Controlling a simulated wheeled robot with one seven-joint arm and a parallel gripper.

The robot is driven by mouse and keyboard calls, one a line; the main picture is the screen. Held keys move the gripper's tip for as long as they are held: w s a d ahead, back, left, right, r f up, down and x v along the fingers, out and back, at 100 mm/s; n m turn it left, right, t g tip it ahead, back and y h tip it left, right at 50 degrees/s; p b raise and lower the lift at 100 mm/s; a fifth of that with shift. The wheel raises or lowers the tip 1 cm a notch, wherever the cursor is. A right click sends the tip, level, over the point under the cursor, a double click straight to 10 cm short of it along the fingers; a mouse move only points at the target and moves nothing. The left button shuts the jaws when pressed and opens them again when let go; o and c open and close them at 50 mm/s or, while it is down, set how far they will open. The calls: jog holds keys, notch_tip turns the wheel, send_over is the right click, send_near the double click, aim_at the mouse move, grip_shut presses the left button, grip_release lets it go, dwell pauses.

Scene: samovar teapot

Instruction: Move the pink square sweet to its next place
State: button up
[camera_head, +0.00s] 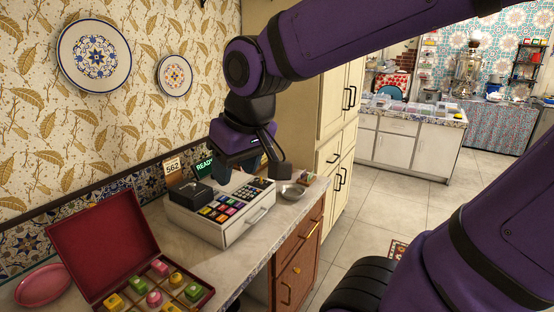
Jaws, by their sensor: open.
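A red box (108,245) stands open at the front left of the counter, its lid raised. Several small sweets sit in its compartments. A pink sweet that looks square (159,268) is in the back part of the box. Another pink sweet (154,298), which looks rounder, sits in front of it. Yellow and green sweets lie around them. My gripper (252,170) is open and points down above the back of the white cash register, well away from the box. Nothing shows between its fingers.
The white cash register (232,232) stands mid-counter, with a small green display (204,164) and a card reading 562 (173,167) behind it. A small metal bowl (292,192) lies to its right. A pink plate (43,285) is left of the box. Bare counter lies between box and register.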

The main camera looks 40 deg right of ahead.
jog(key=s+d+r+t, duration=0.1)
jog(key=s+d+r, duration=0.1)
jog(key=s, duration=0.5)
jog(key=shift+d+r+m, duration=0.25)
jog(key=shift+d+m, duration=0.05)
jog(key=shift+d, duration=0.3)
dwell(0.6)
